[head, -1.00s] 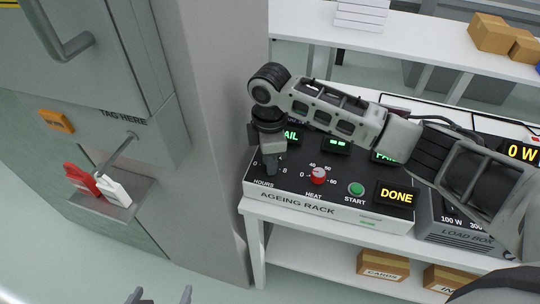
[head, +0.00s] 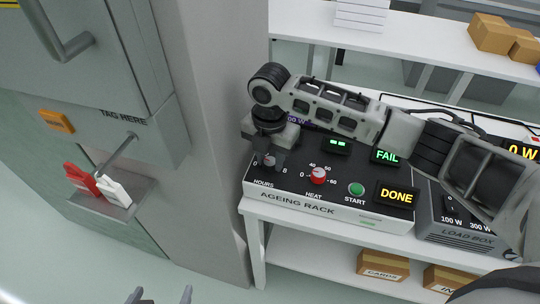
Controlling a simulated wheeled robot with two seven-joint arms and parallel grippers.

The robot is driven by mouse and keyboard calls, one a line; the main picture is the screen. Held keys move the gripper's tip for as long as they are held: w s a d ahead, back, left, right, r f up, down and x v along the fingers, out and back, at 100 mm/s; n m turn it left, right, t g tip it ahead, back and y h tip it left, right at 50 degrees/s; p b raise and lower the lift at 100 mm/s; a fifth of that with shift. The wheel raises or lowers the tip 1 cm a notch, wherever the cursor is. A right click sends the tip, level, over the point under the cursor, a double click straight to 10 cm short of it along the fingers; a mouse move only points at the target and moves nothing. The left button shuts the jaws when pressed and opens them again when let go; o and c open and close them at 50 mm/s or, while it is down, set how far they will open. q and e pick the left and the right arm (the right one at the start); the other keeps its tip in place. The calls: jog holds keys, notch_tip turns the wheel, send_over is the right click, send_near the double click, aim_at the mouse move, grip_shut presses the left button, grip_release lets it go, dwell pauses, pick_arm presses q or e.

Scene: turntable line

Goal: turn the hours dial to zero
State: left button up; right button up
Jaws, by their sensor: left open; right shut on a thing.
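The hours dial (head: 269,160) is a small knob at the left of the ageing rack's black top, above the HOURS label. My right gripper (head: 266,162) reaches down over it from above and is shut on it, one finger on each side. The fingers hide most of the dial and its scale, so I cannot read its setting. The ageing rack (head: 310,203) shows a green FAIL screen and a yellow DONE screen. My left gripper (head: 159,297) is open and empty at the bottom edge, low and away from the rack.
The red heat dial (head: 318,175) and green start button (head: 356,189) sit right of the hours dial. A load box (head: 455,232) stands at the right. A grey pillar (head: 215,150) is close on the left, with red and white tags (head: 114,191) on a ledge beyond.

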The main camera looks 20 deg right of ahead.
aim_at(270, 161)
jog(key=shift+r+n, duration=0.1)
jog(key=shift+n, duration=1.1)
jog(key=o, duration=1)
notch_tip(270, 161, up, 16)
jog(key=shift+f+b, duration=0.1)
jog(key=shift+b, duration=0.5)
